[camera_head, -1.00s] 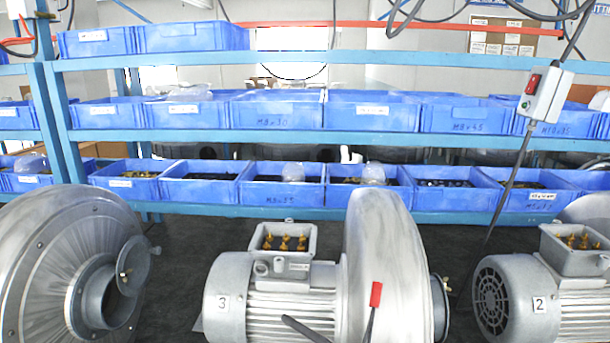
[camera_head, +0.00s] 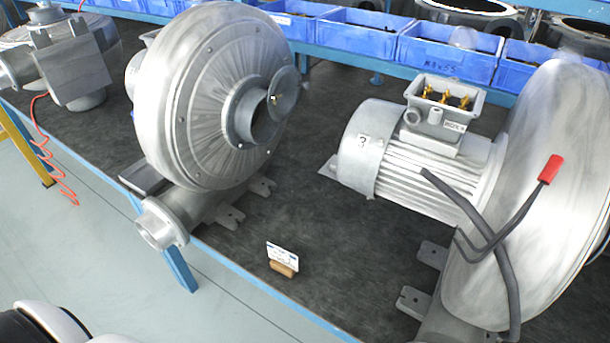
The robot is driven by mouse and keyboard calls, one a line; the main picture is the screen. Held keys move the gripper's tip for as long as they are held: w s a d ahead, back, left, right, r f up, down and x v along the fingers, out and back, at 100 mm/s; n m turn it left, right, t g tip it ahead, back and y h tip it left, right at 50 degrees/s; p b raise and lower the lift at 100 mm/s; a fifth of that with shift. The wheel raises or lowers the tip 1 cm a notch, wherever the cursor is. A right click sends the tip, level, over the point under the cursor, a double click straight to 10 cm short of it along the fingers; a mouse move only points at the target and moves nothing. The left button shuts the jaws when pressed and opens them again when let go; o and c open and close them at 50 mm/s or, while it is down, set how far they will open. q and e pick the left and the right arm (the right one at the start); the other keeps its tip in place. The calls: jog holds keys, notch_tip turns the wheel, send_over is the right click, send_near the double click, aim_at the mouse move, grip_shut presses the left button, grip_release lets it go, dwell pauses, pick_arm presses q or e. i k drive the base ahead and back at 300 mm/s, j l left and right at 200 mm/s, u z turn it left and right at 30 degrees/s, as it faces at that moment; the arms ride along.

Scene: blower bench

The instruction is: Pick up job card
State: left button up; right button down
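A small white job card (camera_head: 283,251) with print on it stands upright in a brown holder (camera_head: 283,268). It is near the front edge of the dark bench top (camera_head: 300,215), between two blowers. Neither gripper shows in the head view. A white and black rounded part of mine shows at the bottom left corner.
A large grey blower (camera_head: 205,110) stands left of the card. The blower marked 3 (camera_head: 430,165) stands to its right, with a red-tipped black cable (camera_head: 549,168). Blue bins (camera_head: 448,55) line the back. A red coiled hose (camera_head: 50,160) hangs at left. Bench around the card is clear.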

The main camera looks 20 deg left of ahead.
aim_at(285, 262)
jog(key=u, duration=0.9)
